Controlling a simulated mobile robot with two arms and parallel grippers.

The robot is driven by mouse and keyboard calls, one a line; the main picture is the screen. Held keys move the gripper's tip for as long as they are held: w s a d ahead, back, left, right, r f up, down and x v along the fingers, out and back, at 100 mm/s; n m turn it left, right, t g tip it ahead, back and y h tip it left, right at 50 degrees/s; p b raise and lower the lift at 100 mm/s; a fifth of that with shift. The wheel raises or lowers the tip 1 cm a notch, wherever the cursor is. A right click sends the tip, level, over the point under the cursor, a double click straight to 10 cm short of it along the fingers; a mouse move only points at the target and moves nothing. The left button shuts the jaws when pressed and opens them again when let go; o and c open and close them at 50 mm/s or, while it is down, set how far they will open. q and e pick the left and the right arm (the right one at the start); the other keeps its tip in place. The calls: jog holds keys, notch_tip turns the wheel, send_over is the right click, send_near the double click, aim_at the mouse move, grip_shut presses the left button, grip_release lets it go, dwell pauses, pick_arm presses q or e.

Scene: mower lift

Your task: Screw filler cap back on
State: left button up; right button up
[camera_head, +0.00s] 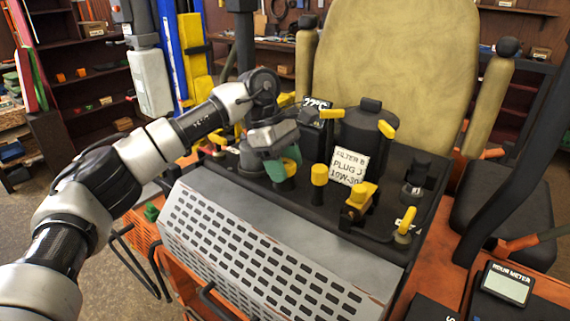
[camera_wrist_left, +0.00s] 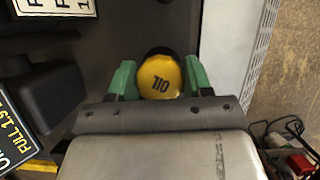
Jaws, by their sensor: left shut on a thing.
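The yellow filler cap (camera_wrist_left: 160,77), marked OIL, is between the green fingers of my left gripper (camera_wrist_left: 160,88) in the left wrist view. One finger is on each side of it, and the gripper is shut on it. In the head view my left gripper (camera_head: 283,163) points down at the engine deck, and a little yellow of the cap (camera_head: 289,170) shows below the fingers. The cap is at a dark round neck on the deck. I cannot tell how far it is seated. My right gripper is not in view.
Another yellow cap (camera_head: 319,175) stands close to the right of the gripper. A black filter canister (camera_head: 368,135) with a white label (camera_head: 348,164) stands behind. Yellow-handled fittings (camera_head: 362,195) are farther right. A perforated grey panel (camera_head: 265,255) slopes down in front.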

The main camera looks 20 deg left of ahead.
pick_arm(q)
jog(key=m, duration=0.2)
jog(key=m+g, duration=0.1)
jog(key=m, duration=0.1)
jog(key=shift+g+y, duration=0.3)
jog(key=shift+y, duration=0.1)
jog(key=shift+c, duration=0.2)
jog(key=shift+m+y, duration=0.3)
jog(key=shift+m, duration=0.8)
jog(key=m+g+y, duration=0.1)
jog(key=m, duration=0.2)
jog(key=shift+o, duration=0.2)
jog(key=m+y, duration=0.1)
jog(key=m, duration=0.2)
jog(key=shift+g, duration=0.4)
